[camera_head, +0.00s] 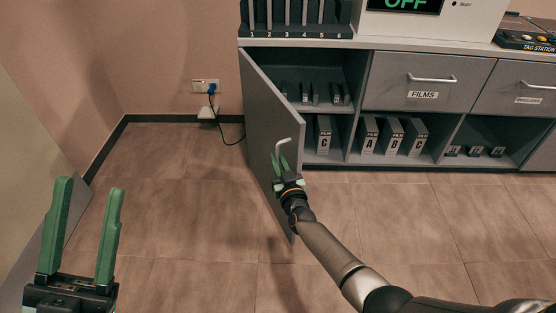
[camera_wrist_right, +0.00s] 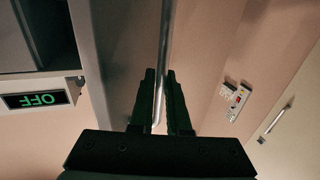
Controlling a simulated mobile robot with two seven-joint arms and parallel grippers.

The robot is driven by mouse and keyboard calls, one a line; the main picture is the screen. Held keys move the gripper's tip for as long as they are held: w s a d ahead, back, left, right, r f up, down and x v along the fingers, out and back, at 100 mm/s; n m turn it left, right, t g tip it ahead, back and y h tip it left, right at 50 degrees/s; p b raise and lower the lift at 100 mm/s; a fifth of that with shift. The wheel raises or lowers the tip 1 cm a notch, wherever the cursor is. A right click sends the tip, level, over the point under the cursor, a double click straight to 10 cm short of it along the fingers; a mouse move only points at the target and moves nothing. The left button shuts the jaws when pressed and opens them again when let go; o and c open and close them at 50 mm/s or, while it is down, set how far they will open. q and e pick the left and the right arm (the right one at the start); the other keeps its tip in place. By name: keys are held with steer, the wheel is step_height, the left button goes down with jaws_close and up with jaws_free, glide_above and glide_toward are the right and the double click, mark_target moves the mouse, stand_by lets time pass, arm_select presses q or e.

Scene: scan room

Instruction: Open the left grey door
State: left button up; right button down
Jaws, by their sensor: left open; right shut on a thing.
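The left grey door (camera_head: 268,125) of the long cabinet stands swung open toward me, hinged at the cabinet's left end. Its silver handle (camera_head: 284,143) is on the face toward the right. My right gripper (camera_head: 280,162) is at the door by the handle. In the right wrist view its dark fingers (camera_wrist_right: 166,100) are shut on the silver bar of the handle (camera_wrist_right: 163,60). My left gripper (camera_head: 85,232) is open and empty at the lower left, with green fingers apart, away from the door.
The FILMS drawer (camera_head: 423,81) is closed. A wall socket with a blue plug (camera_head: 206,87) is left of the door. The tiled floor (camera_head: 175,170) left of the door is clear.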

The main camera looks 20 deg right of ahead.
steer(key=c, duration=1.2)
jaws_free()
steer(key=shift+o, duration=0.2)
steer(key=shift+s+p, duration=0.4)
steer(key=shift+s, duration=0.05)
arm_select(q)
step_height(320, 180, up, 4)
steer(key=m+p, duration=0.1)
steer(key=p, duration=0.2)
steer(key=shift+w+a+f+n+y+p, duration=0.2)
steer(key=shift+w+f+n+y+p, duration=0.05)
steer(key=shift+w+f+n+y, duration=0.5)
steer(key=shift+w+a+f+n+y+p, duration=0.15)
steer(key=shift+w+f+n+y+p, duration=0.15)
steer(key=shift+w+f+n+y, duration=0.4)
steer(key=shift+w+a+f+n+y+p, duration=0.25)
steer(key=shift+w+f+n+y, duration=0.25)
steer(key=shift+f+y, duration=0.45)
arm_select(e)
steer(key=s, duration=1.1)
steer(key=shift+s, duration=0.3)
arm_select(q)
steer(key=shift+r, duration=0.15)
